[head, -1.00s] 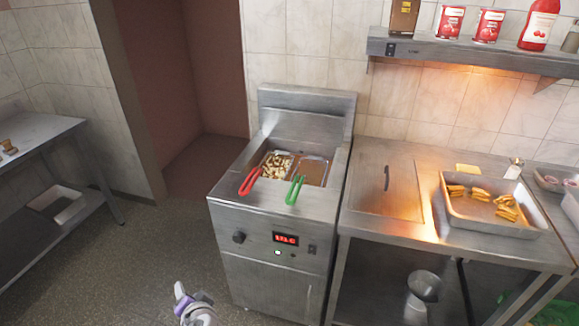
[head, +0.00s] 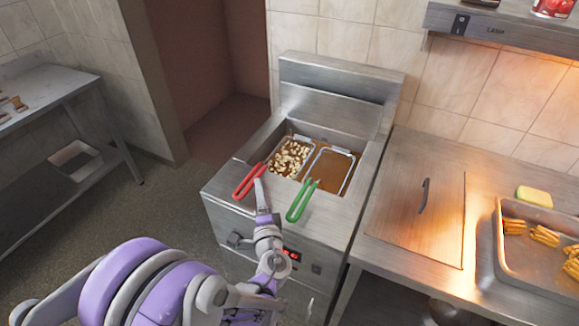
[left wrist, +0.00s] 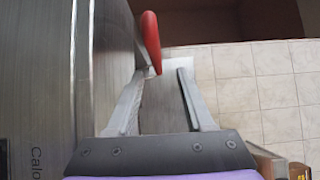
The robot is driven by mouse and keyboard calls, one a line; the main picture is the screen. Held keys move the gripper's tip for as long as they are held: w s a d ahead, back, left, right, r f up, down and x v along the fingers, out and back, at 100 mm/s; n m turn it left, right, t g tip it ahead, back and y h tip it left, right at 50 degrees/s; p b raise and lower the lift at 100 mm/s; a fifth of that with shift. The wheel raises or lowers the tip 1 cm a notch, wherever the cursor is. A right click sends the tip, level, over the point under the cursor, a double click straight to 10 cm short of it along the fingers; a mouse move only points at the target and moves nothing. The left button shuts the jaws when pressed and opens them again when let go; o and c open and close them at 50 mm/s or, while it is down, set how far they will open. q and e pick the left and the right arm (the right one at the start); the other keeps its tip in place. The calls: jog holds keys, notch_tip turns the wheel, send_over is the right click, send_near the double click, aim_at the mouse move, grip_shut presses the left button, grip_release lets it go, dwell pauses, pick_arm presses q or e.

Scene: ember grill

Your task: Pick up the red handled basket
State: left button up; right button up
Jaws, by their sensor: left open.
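The red handled basket (head: 290,158) sits in the left side of the fryer well and holds pale brown-and-white pieces. Its red handle (head: 247,182) sticks out over the fryer's front edge. My left gripper (head: 259,184) is just right of the handle, close to it. In the left wrist view, the open fingers (left wrist: 163,74) have the red handle (left wrist: 151,40) near the left fingertip; whether they touch is unclear. Nothing is gripped. My right gripper is not in view.
A second basket with a green handle (head: 302,201) hangs right beside it in brown oil. The fryer's raised steel back (head: 335,90) stands behind. A counter with a lidded section (head: 416,205) and a tray of food (head: 499,265) adjoins on the right. Open floor lies left.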

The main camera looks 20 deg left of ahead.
aim_at(255, 176)
pick_arm(q)
jog(key=x, duration=0.4)
jog(key=p+x, duration=0.1)
jog(key=x, duration=0.4)
jog(key=shift+w+a+f, duration=0.2)
jog(key=shift+a, duration=0.1)
jog(key=shift+s, duration=0.1)
jog(key=shift+c, duration=0.7)
grip_shut()
